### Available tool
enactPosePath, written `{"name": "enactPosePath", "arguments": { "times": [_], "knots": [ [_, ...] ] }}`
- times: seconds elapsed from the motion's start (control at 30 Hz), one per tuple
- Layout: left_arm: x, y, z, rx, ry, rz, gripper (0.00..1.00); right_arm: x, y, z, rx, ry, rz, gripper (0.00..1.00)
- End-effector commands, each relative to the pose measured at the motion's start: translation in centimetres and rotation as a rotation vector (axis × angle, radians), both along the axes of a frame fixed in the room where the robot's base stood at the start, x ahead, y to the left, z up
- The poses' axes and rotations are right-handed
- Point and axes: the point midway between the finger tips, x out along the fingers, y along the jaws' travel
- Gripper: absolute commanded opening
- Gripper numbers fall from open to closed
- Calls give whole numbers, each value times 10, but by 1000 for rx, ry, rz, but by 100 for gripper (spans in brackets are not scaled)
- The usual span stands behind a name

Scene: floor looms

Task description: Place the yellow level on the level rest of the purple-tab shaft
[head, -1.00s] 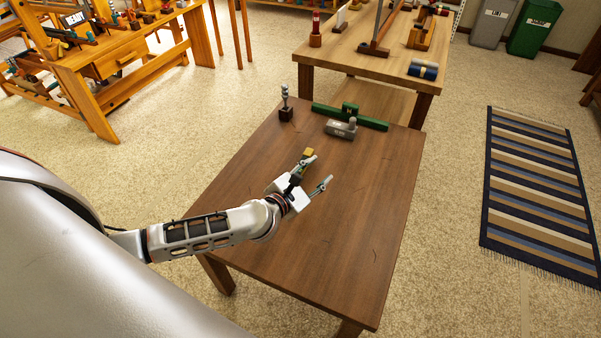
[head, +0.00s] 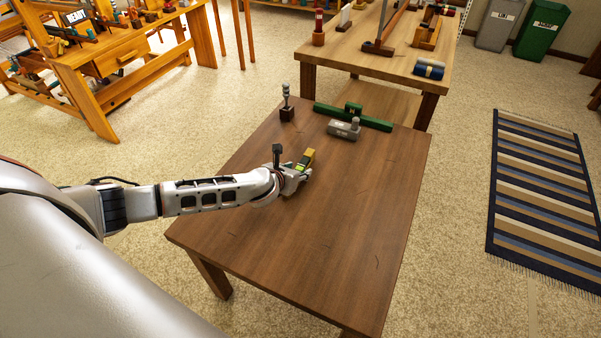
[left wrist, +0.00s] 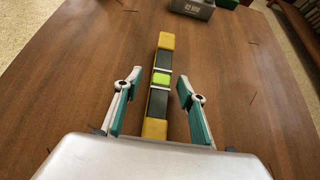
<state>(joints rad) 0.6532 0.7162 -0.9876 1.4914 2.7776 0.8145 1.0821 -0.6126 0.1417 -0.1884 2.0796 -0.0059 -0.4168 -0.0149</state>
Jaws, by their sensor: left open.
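The yellow level (left wrist: 161,82) lies on the brown table. It has yellow ends, dark sides and a bright green vial in the middle. In the left wrist view it runs lengthwise between the fingers of my left gripper (left wrist: 159,95), with a gap on both sides. The gripper is open. In the head view my left gripper (head: 297,176) covers much of the level, and one yellow end (head: 308,156) shows beyond it. I cannot make out a shaft with a purple tab or its level rest. My right gripper is not in view.
On the table (head: 300,260), a grey block (head: 342,130), a long green piece (head: 375,122) and a dark-based stand with a grey top (head: 287,108) stand at the far end. The near part is clear. A second table (head: 400,55) with loom parts is behind.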

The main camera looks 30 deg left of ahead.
Motion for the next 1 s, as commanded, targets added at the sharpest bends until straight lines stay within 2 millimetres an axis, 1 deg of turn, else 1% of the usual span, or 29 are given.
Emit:
{"name": "enactPosePath", "arguments": {
  "times": [0.03,0.1,0.23,0.4,0.43,0.47,0.5,0.57,0.6,0.87,1.0],
  "knots": [
    [4,-1,-9,-1,5,-1,40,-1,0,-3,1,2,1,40],
    [10,-1,-12,0,5,0,40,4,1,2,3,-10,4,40],
    [14,0,-11,0,1,-1,40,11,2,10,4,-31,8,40],
    [14,0,-10,0,0,-2,40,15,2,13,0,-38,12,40],
    [14,0,-10,0,0,-2,35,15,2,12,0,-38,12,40],
    [14,0,-10,0,0,-2,27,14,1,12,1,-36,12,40],
    [14,0,-10,0,0,-1,17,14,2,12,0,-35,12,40],
    [14,0,-10,0,0,-1,1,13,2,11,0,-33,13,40],
    [14,0,-10,0,0,-1,0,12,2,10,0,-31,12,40],
    [14,0,-10,0,-1,-1,0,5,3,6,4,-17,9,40],
    [15,0,-5,0,-2,-1,0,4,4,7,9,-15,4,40]
  ]
}}
